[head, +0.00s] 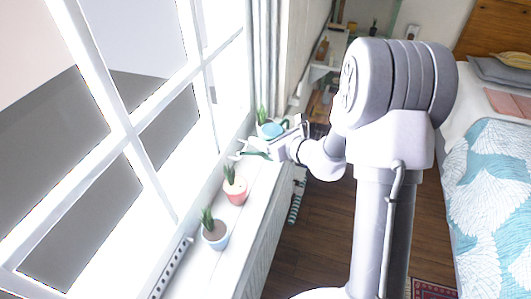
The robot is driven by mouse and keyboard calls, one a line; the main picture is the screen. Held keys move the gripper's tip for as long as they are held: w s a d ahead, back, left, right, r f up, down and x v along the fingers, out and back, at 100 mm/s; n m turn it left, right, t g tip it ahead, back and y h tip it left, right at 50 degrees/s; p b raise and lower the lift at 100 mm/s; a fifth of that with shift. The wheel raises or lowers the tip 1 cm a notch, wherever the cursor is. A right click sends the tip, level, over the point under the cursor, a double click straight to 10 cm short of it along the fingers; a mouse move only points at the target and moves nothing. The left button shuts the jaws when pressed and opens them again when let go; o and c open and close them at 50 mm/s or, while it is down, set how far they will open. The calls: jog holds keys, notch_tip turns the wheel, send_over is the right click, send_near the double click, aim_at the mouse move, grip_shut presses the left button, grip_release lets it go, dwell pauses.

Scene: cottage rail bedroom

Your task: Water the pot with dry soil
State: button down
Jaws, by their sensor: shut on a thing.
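Three potted plants stand in a row on the white windowsill (189,258). The nearest is in a light blue pot (216,242) with brown soil showing. The middle one is in a red-pink pot (237,196) with a pale rim. The far plant (262,114) is partly hidden behind a teal watering can (273,130). My gripper (277,144) is shut on the watering can, above the far part of the sill and beyond the red-pink pot. The can's exact tilt is hard to tell. Which soil is dry is not clear at this size.
The window frame (122,125) runs along the left of the sill. A bed (500,190) with a blue leaf-patterned cover stands at the right. Wooden floor (318,235) lies between. Shelves (322,68) with small items stand at the back.

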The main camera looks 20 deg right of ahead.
notch_tip(320, 180, down, 4)
jog(key=b, duration=0.4)
jog(key=shift+d+f, duration=0.1)
jog(key=shift+f, duration=0.1)
jog(key=f+b, duration=0.1)
jog(key=b, duration=0.1)
jog(key=shift+w+n+b, duration=0.1)
jog(key=shift+n+b, duration=0.2)
jog(key=shift+d+r+h, duration=0.1)
jog(key=shift+r+h, duration=0.1)
jog(key=shift+h, duration=0.1)
jog(key=shift+d+r+n+t+b, duration=0.1)
jog(key=shift+r+n+t+b, duration=0.25)
jog(key=shift+r+b, duration=0.2)
jog(key=shift+r, duration=0.1)
jog(key=shift+w+r+n+h+b, duration=0.1)
jog(key=shift+r+n+h+b, duration=0.25)
jog(key=shift+r+b, duration=0.25)
jog(key=shift+f, duration=0.1)
jog(key=shift+d+t+b, duration=0.1)
jog(key=shift+t+b, duration=0.15)
jog(key=shift+b, duration=0.05)
dwell(1.6)
jog(key=shift+r+n+b, duration=0.3)
jog(key=shift+r+b, duration=0.1)
jog(key=shift+r, duration=0.2)
